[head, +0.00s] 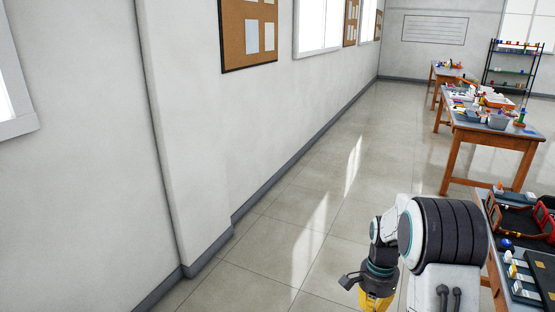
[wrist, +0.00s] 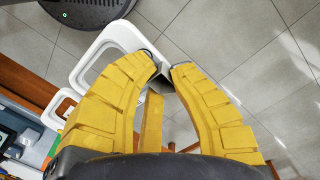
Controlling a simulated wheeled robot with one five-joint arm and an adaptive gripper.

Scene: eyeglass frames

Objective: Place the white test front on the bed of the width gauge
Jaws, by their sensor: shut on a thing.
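My gripper (wrist: 163,70) has yellow ribbed fingers closed at their tips on the white test front (wrist: 128,34). The front is a white frame with rounded openings, stretching from the fingertips toward the left of the wrist view, held above the tiled floor. Its far part lies over the table's edge in that picture. In the head view my gripper (head: 376,299) points down at the bottom, left of the near table, with its tips cut off; the front does not show there. I cannot pick out the width gauge in either view.
The near table at the right holds a dark tray with red-rimmed eyeglass frames (head: 547,222), a blue knob (head: 506,244) and a dark rack with white pieces (head: 523,290). Further tables (head: 505,135) with clutter stand behind. The floor (head: 300,225) between wall and tables is clear.

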